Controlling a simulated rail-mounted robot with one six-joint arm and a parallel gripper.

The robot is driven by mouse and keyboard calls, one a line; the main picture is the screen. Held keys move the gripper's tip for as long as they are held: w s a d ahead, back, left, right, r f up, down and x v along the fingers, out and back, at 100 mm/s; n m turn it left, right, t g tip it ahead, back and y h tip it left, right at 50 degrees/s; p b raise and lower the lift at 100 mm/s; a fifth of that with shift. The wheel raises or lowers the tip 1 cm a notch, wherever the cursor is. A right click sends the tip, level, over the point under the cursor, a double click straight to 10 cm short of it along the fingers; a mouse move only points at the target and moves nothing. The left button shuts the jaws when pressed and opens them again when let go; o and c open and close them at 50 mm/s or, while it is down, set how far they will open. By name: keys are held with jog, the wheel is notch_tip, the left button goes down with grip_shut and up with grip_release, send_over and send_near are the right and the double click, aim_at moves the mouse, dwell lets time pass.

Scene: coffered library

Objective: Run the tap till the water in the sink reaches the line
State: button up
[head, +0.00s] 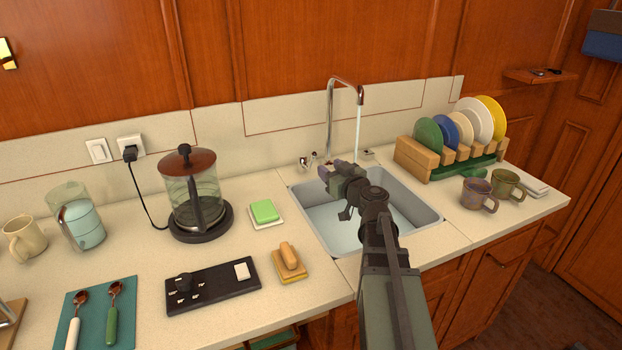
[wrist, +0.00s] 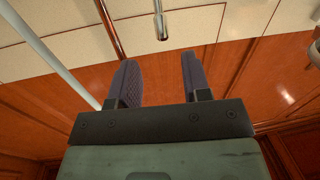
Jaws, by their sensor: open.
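The chrome tap (head: 331,120) stands behind the sink (head: 428,222), its spout bent over the basin. A pale stream of water (head: 357,125) falls from the spout and passes behind my gripper. Pale bluish water (head: 335,238) appears to cover the basin floor; I cannot make out a line on the wall. My gripper (head: 325,178) is over the back left of the basin, close to the small tap handle (head: 308,160); contact cannot be told. In the wrist view my gripper (wrist: 158,62) has its two fingers apart with nothing between them. My arm hides part of the basin.
Left of the sink are a green soap block (head: 264,210), a brush on a sponge (head: 289,262), a dark switch panel (head: 212,286) and a glass kettle (head: 192,195). A dish rack (head: 415,157) and two mugs (head: 477,195) stand at the right.

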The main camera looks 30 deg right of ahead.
aim_at(315, 156)
jog(key=w, duration=0.7)
jog(key=w+a, duration=0.1)
jog(key=w, duration=0.3)
jog(key=shift+r, duration=0.2)
jog(key=shift+s, duration=0.1)
grip_shut()
